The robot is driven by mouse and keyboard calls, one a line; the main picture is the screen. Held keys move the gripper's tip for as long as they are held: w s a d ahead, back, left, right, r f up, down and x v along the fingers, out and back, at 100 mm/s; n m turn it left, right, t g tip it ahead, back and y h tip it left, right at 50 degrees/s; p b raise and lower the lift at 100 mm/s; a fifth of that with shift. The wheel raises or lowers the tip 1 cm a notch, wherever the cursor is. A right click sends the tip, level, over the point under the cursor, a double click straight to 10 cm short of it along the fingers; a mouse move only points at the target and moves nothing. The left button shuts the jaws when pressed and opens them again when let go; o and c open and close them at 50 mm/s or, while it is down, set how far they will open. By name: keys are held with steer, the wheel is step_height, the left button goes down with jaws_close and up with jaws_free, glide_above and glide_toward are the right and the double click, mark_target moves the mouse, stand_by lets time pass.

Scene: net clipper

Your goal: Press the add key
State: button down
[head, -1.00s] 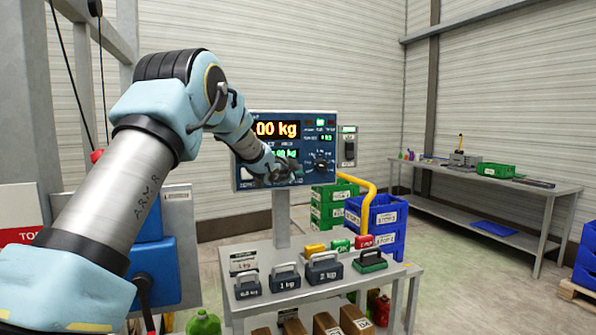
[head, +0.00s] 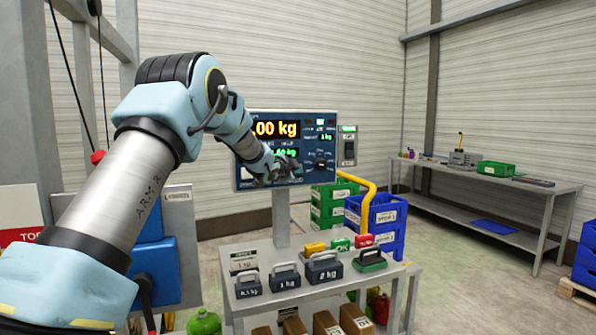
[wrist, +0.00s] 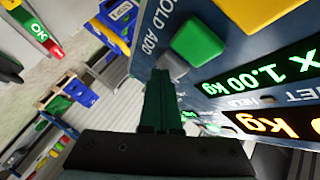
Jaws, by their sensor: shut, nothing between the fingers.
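The blue scale panel (head: 318,176) stands on a post, with my arm reaching across its front. My gripper (wrist: 161,74) is shut and empty, its dark green fingertips at the panel's keys. In the wrist view a grey key (wrist: 172,64) is right by the fingertips and partly hidden by them. A large green key (wrist: 198,41) is just beyond it, and a yellow key (wrist: 255,12) farther off. The printing "OLD ADD" (wrist: 157,32) runs beside the keys. I cannot tell which key the ADD label belongs to, or whether the fingertips touch a key.
A table (head: 300,294) below the panel holds handled weights (head: 285,279) and small coloured blocks. Blue crates (head: 377,223) and a yellow rail (head: 368,190) are behind it. A long bench (head: 545,187) stands at the right. My arm hides part of the panel.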

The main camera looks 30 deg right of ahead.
stand_by(0.4)
steer(key=shift+s+a+b, duration=0.1)
steer(key=shift+s+b, duration=0.65)
steer(key=shift+b, duration=0.25)
steer(key=shift+s+f, duration=0.1)
steer(key=shift+s+a+b, duration=0.15)
steer(key=shift+s+b, duration=1.05)
steer(key=shift+b, duration=0.1)
steer(key=shift+s+a+b, duration=0.15)
steer(key=shift+s+b, duration=1.05)
steer(key=shift+b, duration=0.1)
